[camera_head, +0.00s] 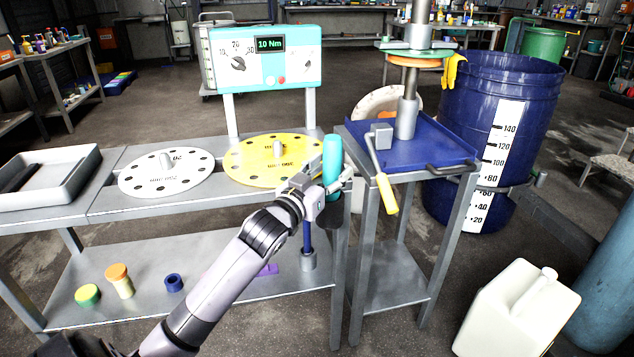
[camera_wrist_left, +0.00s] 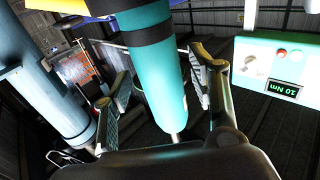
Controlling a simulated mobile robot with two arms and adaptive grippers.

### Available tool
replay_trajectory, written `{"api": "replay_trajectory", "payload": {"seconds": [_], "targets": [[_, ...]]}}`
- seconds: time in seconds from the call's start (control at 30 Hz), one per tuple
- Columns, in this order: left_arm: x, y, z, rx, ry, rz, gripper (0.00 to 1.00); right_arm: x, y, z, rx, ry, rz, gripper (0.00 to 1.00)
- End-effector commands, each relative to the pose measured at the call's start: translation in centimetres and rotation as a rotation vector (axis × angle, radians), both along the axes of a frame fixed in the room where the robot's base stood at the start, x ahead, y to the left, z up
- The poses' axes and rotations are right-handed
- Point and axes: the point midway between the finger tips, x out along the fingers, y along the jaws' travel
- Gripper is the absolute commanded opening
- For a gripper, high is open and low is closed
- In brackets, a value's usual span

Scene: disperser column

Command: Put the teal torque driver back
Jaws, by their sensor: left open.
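The teal torque driver (camera_head: 332,155) is upright at the right end of the metal bench, in front of the gap beside the blue-topped stand. My left gripper (camera_head: 328,188) is at its lower part in the head view. In the left wrist view the teal driver (camera_wrist_left: 160,75), with dark bands, lies between the two spread fingers of the left gripper (camera_wrist_left: 165,90). The fingers are open around it, with a gap visible on the right side; contact on the left is unclear. My right gripper is not in view.
A teal torque tester (camera_head: 265,58) reading 10 Nm stands behind a yellow disc (camera_head: 262,160) and a white disc (camera_head: 150,173). The blue-topped stand (camera_head: 445,142), with a yellow-handled lever (camera_head: 386,193), is close on the right. A grey tray (camera_head: 45,190) sits left.

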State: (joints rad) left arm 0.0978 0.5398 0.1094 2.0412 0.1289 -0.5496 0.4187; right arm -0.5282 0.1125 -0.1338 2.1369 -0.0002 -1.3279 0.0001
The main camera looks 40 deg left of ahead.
Motion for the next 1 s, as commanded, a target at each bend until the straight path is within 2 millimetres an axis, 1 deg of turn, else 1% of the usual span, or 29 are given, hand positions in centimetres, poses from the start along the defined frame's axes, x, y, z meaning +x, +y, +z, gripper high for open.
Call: {"api": "replay_trajectory", "payload": {"seconds": [0.17, 0.3, 0.5, 0.6, 0.77, 0.83, 0.87, 0.93, 0.97, 1.0], "targets": [[-2.8, -0.2, -0.3, 0.0, 0.004, 0.0, 0.53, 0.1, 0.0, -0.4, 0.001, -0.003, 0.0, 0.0], [-5.6, -0.5, -0.4, -0.001, 0.005, 0.0, 0.53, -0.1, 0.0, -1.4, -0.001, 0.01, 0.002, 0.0], [-9.0, -0.7, -0.6, -0.002, 0.005, 0.0, 0.53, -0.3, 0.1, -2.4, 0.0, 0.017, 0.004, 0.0], [-10.2, -0.8, -0.7, -0.002, 0.004, 0.0, 0.53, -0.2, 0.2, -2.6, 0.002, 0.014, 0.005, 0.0], [-11.2, -0.8, -0.8, -0.001, 0.006, 0.001, 0.53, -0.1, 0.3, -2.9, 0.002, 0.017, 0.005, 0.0], [-11.3, -0.9, -2.1, -0.003, 0.038, 0.007, 0.53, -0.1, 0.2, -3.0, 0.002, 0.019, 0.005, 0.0], [-11.4, -0.9, -3.1, -0.006, 0.065, 0.012, 0.53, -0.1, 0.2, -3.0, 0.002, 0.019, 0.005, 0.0], [-11.5, -1.2, -6.9, -0.011, 0.163, 0.027, 0.53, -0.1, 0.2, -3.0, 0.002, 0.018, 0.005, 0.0], [-11.7, -1.4, -9.1, -0.013, 0.221, 0.034, 0.53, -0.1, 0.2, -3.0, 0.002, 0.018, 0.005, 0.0], [-12.1, -1.9, -12.5, -0.013, 0.31, 0.04, 0.53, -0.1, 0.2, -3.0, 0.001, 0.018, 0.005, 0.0]]}}
